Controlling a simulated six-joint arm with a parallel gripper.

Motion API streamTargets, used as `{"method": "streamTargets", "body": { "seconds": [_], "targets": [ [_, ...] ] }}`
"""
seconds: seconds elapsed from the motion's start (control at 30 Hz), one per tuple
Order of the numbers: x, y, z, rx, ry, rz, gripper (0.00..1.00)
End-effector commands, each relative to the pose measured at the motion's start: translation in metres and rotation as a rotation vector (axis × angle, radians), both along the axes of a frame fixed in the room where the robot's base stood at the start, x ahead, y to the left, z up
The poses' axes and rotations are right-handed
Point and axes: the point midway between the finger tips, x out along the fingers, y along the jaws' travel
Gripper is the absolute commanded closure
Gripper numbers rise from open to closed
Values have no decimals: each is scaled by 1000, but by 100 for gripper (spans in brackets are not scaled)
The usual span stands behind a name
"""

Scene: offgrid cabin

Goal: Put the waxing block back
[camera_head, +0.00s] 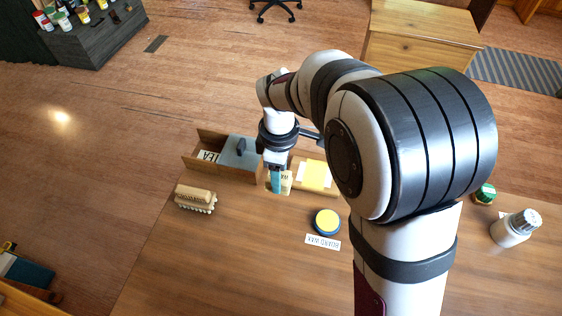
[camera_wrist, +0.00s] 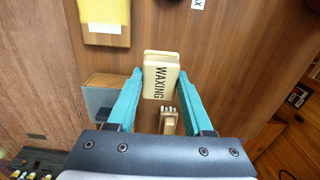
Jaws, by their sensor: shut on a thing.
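The waxing block (camera_wrist: 161,80) is a cream block with dark "WAXING" lettering. In the wrist view it sits between the teal fingertips of my gripper (camera_wrist: 160,78), which is shut on it. In the head view my gripper (camera_head: 277,181) points down over the table, and part of the block (camera_head: 287,183) shows beside the fingers. I cannot tell whether the block touches the table. A round yellow-topped tin (camera_head: 326,221) stands in front and to the right, with a white "BOARD WAX" label (camera_head: 323,242) before it.
A wooden box (camera_head: 205,140) with a grey lid and a "TEA" label stands left of my gripper. A wooden brush (camera_head: 195,198) lies at the table's left edge. A yellow-and-white item (camera_head: 314,175) lies right. A green-lidded jar (camera_head: 484,194) and white bottle (camera_head: 512,229) stand far right.

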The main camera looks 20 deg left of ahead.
Motion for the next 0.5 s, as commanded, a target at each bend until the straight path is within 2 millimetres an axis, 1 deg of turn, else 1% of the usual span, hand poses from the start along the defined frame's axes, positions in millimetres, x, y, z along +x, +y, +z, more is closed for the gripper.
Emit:
{"method": "streamTargets", "body": {
  "seconds": [0.5],
  "targets": [
    [0,0,-51,-1,2,-2,100]
  ]
}}
